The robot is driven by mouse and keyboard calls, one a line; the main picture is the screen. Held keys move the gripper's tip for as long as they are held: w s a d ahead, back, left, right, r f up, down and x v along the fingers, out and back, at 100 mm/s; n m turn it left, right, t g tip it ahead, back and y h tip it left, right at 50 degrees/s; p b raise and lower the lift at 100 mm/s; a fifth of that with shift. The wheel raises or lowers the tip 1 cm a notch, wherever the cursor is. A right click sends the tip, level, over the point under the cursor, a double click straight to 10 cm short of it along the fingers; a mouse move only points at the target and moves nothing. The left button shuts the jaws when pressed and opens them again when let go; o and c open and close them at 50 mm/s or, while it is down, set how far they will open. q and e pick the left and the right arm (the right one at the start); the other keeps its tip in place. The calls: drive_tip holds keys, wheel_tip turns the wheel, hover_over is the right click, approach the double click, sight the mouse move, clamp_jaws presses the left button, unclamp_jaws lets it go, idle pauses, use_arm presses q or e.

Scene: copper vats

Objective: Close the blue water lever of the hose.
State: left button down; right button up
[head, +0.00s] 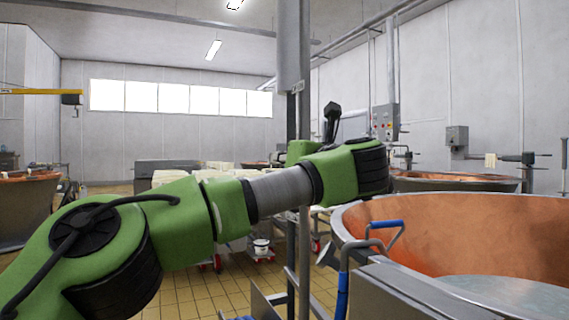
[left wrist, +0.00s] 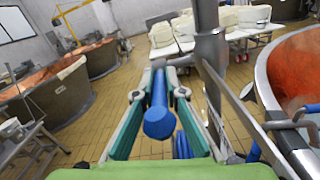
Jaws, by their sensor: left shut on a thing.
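The blue water lever (left wrist: 159,118) shows in the left wrist view as a blue bar with a rounded end towards the camera. My left gripper (left wrist: 160,93) has its two green-and-grey fingers on either side of the bar and is shut on it. The bar's far end lies close to a grey upright pipe (left wrist: 211,62). In the head view my green left arm hides the lever and the gripper's fingers. My right gripper is in neither view.
A copper vat (head: 470,228) stands at the right, with a second blue handle (head: 387,224) on a bent pipe at its rim. A grey post (head: 292,60) rises in the middle. White blocks on tables (left wrist: 240,18) stand behind. Tiled floor (left wrist: 110,85) is clear at left.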

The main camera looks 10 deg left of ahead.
use_arm(q)
drive_tip(key=shift+r, duration=0.1)
idle(0.3)
drive_tip(key=c, duration=2.1)
unclamp_jaws()
drive_tip(key=v, duration=1.2)
